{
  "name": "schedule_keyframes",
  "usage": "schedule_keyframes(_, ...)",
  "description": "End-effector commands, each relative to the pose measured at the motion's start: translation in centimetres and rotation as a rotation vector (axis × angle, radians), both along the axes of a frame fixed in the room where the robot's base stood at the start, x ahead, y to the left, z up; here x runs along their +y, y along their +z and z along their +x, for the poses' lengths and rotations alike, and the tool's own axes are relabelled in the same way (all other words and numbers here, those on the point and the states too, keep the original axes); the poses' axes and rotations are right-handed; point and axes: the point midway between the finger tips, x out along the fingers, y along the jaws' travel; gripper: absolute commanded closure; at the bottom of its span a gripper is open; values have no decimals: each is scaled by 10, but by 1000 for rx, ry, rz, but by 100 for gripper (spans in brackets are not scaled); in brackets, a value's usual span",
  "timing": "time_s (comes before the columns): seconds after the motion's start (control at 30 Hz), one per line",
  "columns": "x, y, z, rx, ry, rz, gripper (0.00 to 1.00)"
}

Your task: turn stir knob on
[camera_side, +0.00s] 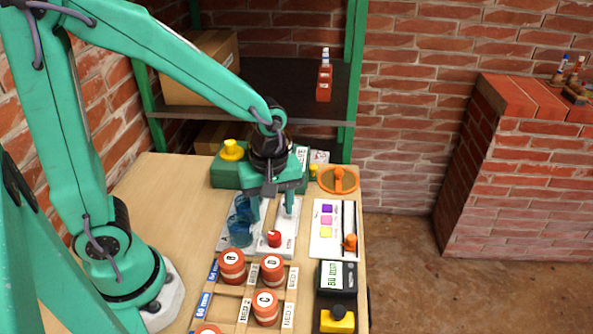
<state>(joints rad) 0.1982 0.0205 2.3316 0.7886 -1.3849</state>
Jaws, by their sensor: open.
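A red knob (274,238) stands on a white plate (283,225) in the middle of the table. Its small printed label is too small to read, so I cannot confirm it is the stir knob, nor tell its on or off setting. My gripper (271,211) points down above the plate, slightly behind the knob in the picture. Its two green fingers are apart with nothing between them. I see no contact between the fingers and the knob.
Blue translucent beakers (240,232) stand close to the left finger. Red lidded jars (232,263) sit in a labelled rack in front. A black device (337,276), a yellow-topped box (337,320) and a colour-swatch card (326,232) are at right. A green unit (226,176) is behind.

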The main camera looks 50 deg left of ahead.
Motion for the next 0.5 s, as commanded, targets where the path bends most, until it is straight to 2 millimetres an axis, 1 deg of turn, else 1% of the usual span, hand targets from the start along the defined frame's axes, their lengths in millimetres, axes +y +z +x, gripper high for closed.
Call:
schedule_keyframes(0.17, 0, -14, -1, 4, -1, 1, 50)
schedule_keyframes(0.5, 0, -50, -1, 5, -2, 1, 50)
